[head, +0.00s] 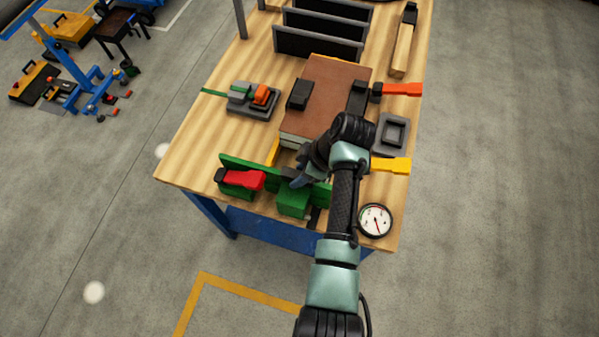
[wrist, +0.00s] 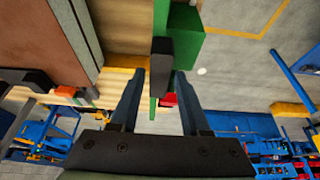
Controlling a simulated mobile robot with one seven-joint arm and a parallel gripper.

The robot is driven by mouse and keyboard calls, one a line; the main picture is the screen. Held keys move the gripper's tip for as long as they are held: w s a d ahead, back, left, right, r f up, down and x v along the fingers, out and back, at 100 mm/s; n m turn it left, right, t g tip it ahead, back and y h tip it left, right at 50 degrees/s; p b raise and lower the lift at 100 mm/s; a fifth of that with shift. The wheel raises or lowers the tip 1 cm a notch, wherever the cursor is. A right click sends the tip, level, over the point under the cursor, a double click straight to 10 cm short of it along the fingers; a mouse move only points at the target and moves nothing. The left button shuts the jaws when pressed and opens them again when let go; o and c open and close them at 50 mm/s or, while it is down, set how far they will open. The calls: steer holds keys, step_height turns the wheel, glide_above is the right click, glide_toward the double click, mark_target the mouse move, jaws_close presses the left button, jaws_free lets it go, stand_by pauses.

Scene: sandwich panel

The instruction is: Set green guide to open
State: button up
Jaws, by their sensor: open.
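The green guide (head: 293,202) stands along the front edge of the wooden bench, with a long upright green rail and green blocks. A clamp with a red handle (head: 240,180) sits at its left end. In the wrist view, the green guide (wrist: 187,38) is at the top centre. A dark block (wrist: 162,62) beside it lies between or just beyond the fingertips of my gripper (wrist: 159,76). My gripper is open, with a finger on each side of the block in the picture; contact cannot be told. In the head view, my gripper (head: 297,180) is over the guide, partly hidden by my arm.
A brown panel (head: 330,85) lies behind the guide. An orange handle (head: 402,89) and a yellow handle (head: 391,165) stick out at right. A round gauge (head: 375,220) is at the front right corner. A grey fixture (head: 252,100) sits left of the panel.

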steer(key=shift+o, duration=0.7)
steer(key=shift+s, duration=0.2)
steer(key=b+v, duration=0.1)
steer(key=v, duration=1.2)
steer(key=shift+a, duration=0.15)
